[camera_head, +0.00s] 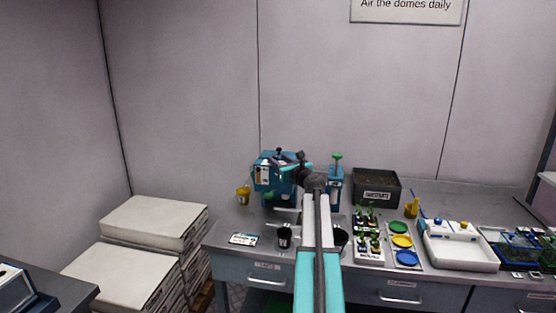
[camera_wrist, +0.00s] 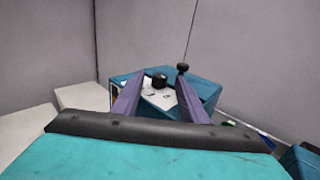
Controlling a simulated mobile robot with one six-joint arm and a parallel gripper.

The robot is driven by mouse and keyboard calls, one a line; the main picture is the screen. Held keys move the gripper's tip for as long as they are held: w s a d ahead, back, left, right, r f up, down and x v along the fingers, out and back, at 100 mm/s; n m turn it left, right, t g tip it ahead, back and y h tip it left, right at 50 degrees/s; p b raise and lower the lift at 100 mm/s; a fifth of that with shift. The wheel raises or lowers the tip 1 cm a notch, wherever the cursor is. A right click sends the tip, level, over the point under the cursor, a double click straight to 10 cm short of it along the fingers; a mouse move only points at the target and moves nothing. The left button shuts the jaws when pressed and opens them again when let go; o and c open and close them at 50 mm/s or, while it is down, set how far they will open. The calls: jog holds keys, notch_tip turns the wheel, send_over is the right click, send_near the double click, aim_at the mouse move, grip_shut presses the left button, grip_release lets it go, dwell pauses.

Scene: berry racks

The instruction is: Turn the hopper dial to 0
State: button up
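The hopper is a teal box (camera_head: 266,180) at the back of the bench, left of centre. In the wrist view its teal top (camera_wrist: 206,88) lies ahead of my gripper. A black round dial (camera_wrist: 159,79) stands on a white printed plate (camera_wrist: 160,98) on it. I cannot read the dial's setting. My gripper (camera_wrist: 158,80) has its two purple fingers spread, one on each side of the dial's line of view. They look apart from it, with nothing between them. In the head view my arm hides part of the hopper's right side.
A black-knobbed lever (camera_wrist: 182,68) rises just right of the dial. A teal device with a green top (camera_head: 337,176) and a dark substrate bin (camera_head: 376,188) stand to the right. White stacked sacks (camera_head: 152,221) stand left of the bench.

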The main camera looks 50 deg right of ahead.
jog(key=shift+w+d, duration=0.1)
jog(key=shift+w, duration=0.3)
jog(key=shift+c, duration=0.4)
grip_shut()
